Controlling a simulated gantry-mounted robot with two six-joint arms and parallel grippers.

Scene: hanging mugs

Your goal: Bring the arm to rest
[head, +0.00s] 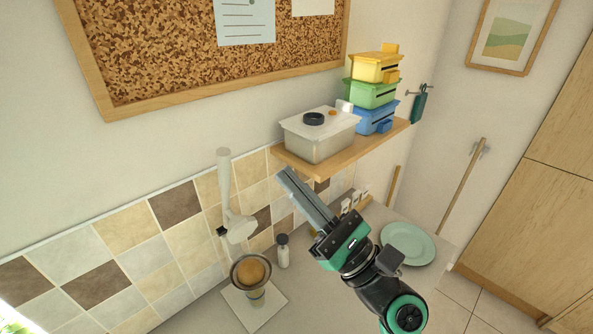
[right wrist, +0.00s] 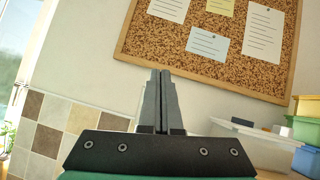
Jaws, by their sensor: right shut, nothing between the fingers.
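My right gripper (head: 283,176) is raised in front of the tiled wall, just below the left end of the wooden shelf in the head view. Its two long grey fingers lie close together with nothing between them. The right wrist view shows the same shut fingers (right wrist: 160,78) pointing up toward the cork board. My right arm comes in from the lower right of the head view. My left gripper is not in view. No mug can be made out clearly.
A wooden shelf (head: 318,167) holds a lidded clear box (head: 320,145) and stacked yellow, green and blue bins (head: 371,95). Below are a plate (head: 408,245), a small bottle (head: 283,252) and a bowl-topped item (head: 250,271) on a white board (head: 262,312). A cork board (head: 180,50) hangs above.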

